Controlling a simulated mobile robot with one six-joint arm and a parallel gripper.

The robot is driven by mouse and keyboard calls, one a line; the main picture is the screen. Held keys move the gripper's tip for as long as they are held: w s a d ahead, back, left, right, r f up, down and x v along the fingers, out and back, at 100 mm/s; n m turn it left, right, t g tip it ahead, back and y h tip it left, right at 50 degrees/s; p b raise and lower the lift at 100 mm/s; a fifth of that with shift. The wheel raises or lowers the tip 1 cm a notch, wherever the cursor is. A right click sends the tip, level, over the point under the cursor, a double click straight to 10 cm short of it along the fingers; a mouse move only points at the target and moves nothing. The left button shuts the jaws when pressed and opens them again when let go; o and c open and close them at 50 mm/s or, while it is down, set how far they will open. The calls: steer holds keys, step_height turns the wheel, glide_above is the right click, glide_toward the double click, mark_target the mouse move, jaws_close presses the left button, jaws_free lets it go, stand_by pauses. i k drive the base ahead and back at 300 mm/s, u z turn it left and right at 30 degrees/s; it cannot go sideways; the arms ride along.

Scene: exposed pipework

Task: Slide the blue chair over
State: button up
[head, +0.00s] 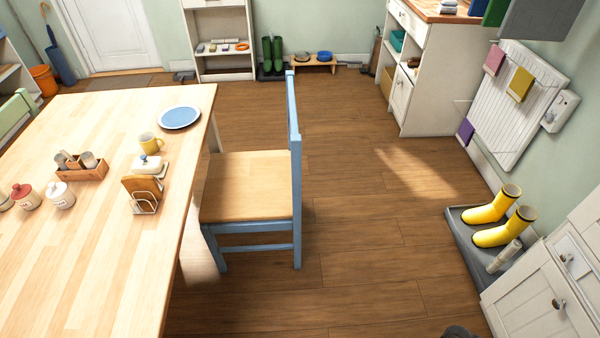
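The blue chair (296,150) stands upright at the right side of the wooden table (110,255). It has a blue frame and a pale wooden seat (248,186). Its back is on the right, and its seat faces left toward the table. The seat's left edge is close to the table's right edge; I cannot tell whether they touch. The far legs are mostly hidden. My gripper cannot be made out; only a small dark shape shows at the bottom edge, and I cannot tell what it is.
Wooden floor (370,240) is open right of the chair. Yellow boots (492,208) stand on a grey tray (465,240) by the right wall, near a white cabinet (545,300). A radiator (500,115) is on the right wall.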

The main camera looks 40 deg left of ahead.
mark_target(246, 186)
steer(key=i, duration=1.05)
steer(key=z, duration=1.45)
steer(key=k, duration=0.15)
steer(key=u, duration=3.5)
steer(key=k, duration=0.15)
steer(key=u, duration=1.15)
steer(key=i, duration=0.25)
steer(key=u, duration=0.05)
